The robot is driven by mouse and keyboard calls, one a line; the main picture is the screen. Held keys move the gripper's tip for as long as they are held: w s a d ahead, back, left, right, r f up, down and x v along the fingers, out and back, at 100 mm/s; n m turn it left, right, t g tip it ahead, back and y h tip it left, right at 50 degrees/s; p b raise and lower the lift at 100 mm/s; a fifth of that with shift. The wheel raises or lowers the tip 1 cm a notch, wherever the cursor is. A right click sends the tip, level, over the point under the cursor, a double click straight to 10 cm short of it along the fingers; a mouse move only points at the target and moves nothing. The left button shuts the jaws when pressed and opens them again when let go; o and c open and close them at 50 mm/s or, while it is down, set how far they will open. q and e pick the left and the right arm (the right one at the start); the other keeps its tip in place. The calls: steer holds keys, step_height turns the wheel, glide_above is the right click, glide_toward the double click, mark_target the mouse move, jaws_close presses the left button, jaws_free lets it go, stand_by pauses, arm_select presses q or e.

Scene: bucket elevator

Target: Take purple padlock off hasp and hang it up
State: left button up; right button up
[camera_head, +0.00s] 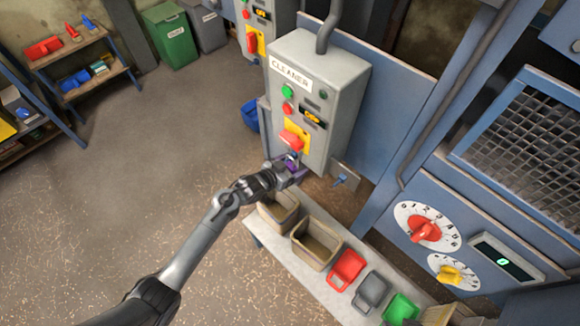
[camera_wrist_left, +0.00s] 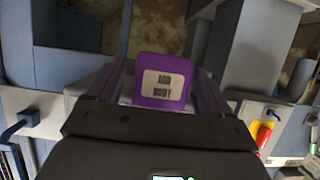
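In the head view my left gripper (camera_head: 294,170) is just below the red switch handle (camera_head: 291,141) on the grey CLEANER box (camera_head: 323,80). A bit of the padlock's purple shows there, largely covered by the gripper. Whether the fingers press on the padlock is unclear. The hasp and the padlock's shackle cannot be made out. My right gripper is out of view.
A small grey bracket with a blue part (camera_head: 342,181) is at the box's lower right. Below stands a bench (camera_head: 290,268) with tan bins (camera_head: 317,243) and red (camera_head: 346,268), grey and green items. A blue machine with dials (camera_head: 424,230) is at right. The floor at left is open.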

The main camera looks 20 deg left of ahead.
arm_select(q)
steer(key=c, duration=1.1)
steer(key=shift+o, duration=0.2)
steer(key=shift+r, duration=0.1)
